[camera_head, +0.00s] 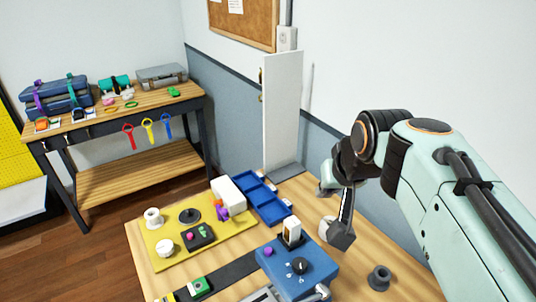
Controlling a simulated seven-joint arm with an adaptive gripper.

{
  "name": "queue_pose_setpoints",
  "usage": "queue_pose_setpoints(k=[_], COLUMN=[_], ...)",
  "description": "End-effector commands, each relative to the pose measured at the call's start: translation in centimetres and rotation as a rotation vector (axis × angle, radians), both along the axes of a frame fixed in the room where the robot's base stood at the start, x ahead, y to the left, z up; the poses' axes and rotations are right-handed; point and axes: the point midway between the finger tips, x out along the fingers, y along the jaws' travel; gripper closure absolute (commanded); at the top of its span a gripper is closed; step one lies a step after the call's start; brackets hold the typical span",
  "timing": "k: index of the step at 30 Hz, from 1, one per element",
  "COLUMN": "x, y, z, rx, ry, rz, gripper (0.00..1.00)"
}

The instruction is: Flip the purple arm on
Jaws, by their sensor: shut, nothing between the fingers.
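A purple arm (222,213) sticks out of the side of a white box (229,192) on the yellow board (160,258). It is small in the picture, and I cannot tell its exact setting. My gripper (342,238) points down over the right part of the wooden table, to the right of the white box and well apart from the purple arm. Its fingers are shut and empty.
A blue tray (271,207) lies between the white box and my gripper. A blue control box (296,266) with a purple button (268,252) and black knob stands in front. A tall white panel (282,112) rises behind. A grey ring (380,278) lies front right.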

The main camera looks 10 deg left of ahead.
Motion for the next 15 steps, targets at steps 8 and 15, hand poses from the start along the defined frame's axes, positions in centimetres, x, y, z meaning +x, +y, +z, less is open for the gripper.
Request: queue_pose_setpoints(k=[8, 15], x=[12.0, 16.9], y=[8.1, 12.8], z=[-2.7, -10.8], rx=[0.151, 0.268], ry=[-0.036, 0.065], rz=[0.118, 0.159], gripper=[1.00, 1.00])
